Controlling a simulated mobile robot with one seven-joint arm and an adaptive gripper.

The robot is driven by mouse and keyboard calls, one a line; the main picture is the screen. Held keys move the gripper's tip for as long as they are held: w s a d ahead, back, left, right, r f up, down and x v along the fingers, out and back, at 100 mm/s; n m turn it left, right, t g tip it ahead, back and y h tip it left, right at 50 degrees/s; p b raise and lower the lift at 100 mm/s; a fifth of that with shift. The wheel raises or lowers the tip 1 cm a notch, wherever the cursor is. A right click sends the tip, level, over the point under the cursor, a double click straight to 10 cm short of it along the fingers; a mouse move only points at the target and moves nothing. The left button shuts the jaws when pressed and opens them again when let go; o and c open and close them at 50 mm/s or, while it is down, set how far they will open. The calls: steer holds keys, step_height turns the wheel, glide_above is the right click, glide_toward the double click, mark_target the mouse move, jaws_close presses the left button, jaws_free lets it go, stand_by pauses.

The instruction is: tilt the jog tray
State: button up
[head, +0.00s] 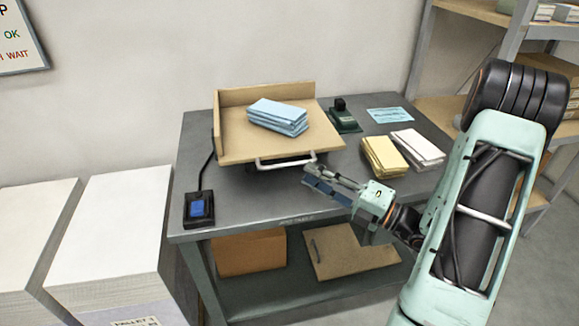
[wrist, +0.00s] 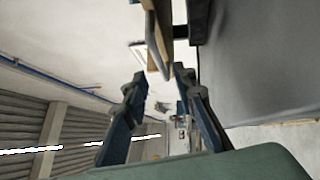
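The jog tray (head: 240,146) is a tan wooden tray with raised back and left walls, standing on the grey table. A stack of blue paper (head: 278,116) lies on it. A pale metal handle (head: 285,164) is on its front edge; it also shows as a bar in the wrist view (wrist: 154,57). My gripper (head: 314,174) is just right of and in front of the handle's right end. In the wrist view my gripper (wrist: 159,78) is open and empty, with the handle ahead, near the fingertips. I cannot tell whether they touch.
A black box with a blue button (head: 198,208) sits at the table's (head: 250,205) front left corner. A dark green device (head: 342,116), a yellow stack (head: 383,157), a white stack (head: 418,147) and a blue sheet (head: 390,114) lie right of the tray. Tall paper stacks (head: 112,225) stand left.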

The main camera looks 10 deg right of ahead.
mark_target(293, 165)
steer(key=x, duration=0.7)
steer(key=shift+b, duration=0.35)
jaws_close()
